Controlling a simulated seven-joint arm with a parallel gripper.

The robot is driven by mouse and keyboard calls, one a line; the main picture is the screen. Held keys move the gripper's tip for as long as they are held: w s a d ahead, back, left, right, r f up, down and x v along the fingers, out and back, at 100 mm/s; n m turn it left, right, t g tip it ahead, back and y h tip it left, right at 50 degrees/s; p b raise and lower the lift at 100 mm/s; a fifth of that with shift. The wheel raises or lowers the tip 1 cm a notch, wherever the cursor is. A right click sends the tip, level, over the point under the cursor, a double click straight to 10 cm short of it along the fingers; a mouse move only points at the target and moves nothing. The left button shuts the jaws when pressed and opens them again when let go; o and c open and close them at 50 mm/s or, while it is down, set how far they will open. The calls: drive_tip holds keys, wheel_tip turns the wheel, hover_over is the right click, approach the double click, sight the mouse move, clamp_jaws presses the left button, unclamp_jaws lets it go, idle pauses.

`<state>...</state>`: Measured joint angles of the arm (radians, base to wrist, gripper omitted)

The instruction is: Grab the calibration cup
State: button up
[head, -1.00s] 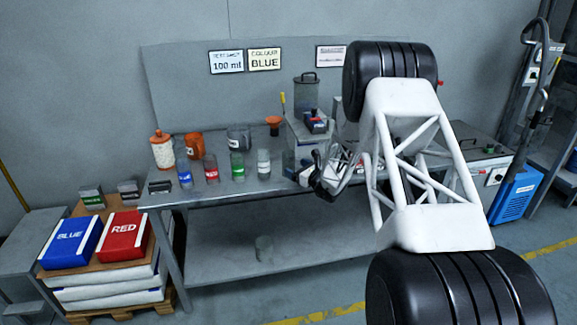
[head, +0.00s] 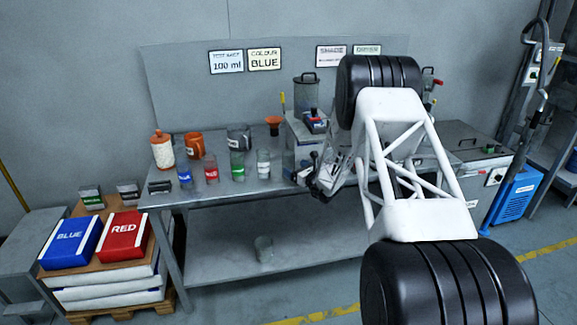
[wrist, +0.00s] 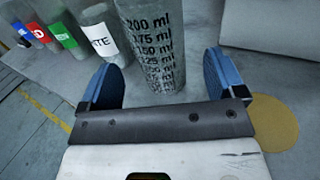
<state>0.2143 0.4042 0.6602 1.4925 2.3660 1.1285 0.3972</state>
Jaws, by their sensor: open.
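The calibration cup (wrist: 155,45) is a clear cup with black ml graduations, upright in the wrist view. My gripper (wrist: 160,62) is open, with one blue-padded finger on each side of the cup's lower part. Gaps show between the cup and both pads, and the cup's top is cut off by the frame edge. In the head view my gripper (head: 318,187) is low at the bench's front edge, right of the labelled cups. I cannot clearly make out the calibration cup there.
Cups labelled white (head: 263,163), green (head: 238,167), red (head: 211,168) and blue (head: 185,176) stand in a row on the bench to the left. A grey machine (head: 303,138) stands close behind my gripper. Another clear cup (head: 263,249) is on the lower shelf.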

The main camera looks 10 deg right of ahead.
sight(288, 163)
drive_tip(key=shift+w+a, duration=0.1)
drive_tip(key=shift+w, duration=0.1)
drive_tip(key=shift+x, duration=2.45)
drive_tip(key=shift+f, duration=0.15)
drive_tip(key=c, duration=1)
drive_tip(key=v, duration=1.8)
